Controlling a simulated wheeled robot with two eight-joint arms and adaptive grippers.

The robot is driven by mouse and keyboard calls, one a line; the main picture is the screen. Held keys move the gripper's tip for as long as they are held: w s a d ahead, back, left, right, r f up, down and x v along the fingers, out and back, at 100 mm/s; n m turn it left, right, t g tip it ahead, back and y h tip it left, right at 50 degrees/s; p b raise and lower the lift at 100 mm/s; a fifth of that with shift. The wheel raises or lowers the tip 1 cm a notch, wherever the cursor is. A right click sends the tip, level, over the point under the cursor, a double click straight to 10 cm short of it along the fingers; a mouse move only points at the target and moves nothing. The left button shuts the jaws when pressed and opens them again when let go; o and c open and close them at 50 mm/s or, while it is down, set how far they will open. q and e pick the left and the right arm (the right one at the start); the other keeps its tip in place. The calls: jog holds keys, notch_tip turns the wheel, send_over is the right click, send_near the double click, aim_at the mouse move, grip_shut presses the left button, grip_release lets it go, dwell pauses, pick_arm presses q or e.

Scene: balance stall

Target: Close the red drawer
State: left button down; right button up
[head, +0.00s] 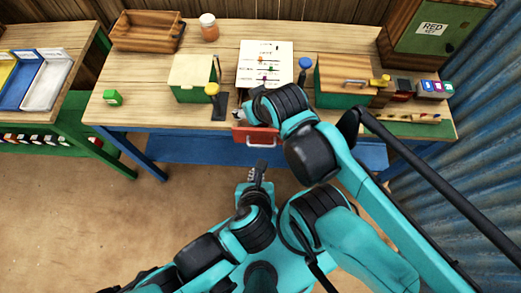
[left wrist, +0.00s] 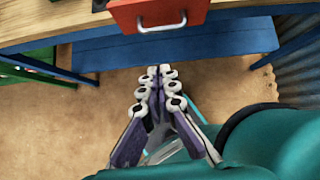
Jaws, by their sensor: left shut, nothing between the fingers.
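The red drawer (head: 262,139) sticks out a little from the front edge of the table, with its pale handle facing me. It also shows at the top of the left wrist view (left wrist: 182,10). My left gripper (head: 260,165) is shut and empty, in front of the drawer and apart from it; its closed fingers show in the left wrist view (left wrist: 160,72). My right arm reaches over the drawer's right side. My right gripper (head: 239,114) is by the table edge above the drawer, mostly hidden by its own wrist, so its fingers cannot be made out.
The wooden table (head: 140,75) holds a green box (head: 192,75), a paper sheet (head: 264,60), another wooden-topped box (head: 343,78) and a tray (head: 147,32). A green cabinet (head: 432,35) stands at back right. A blue shelf (head: 195,148) lies below. The floor in front is clear.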

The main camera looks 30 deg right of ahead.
pick_arm(q)
jog(key=w+d+f+m+b, duration=0.1)
jog(key=w+d+f+b, duration=0.4)
jog(key=w+f, duration=0.3)
jog(key=shift+w+d+f+b, duration=0.2)
jog(key=shift+d+b, duration=0.15)
jog(key=shift+b, duration=0.45)
pick_arm(e)
notch_tip(320, 180, down, 7)
jog(key=shift+r, duration=0.2)
pick_arm(q)
jog(key=shift+w, duration=0.1)
pick_arm(e)
jog(key=shift+w, duration=0.1)
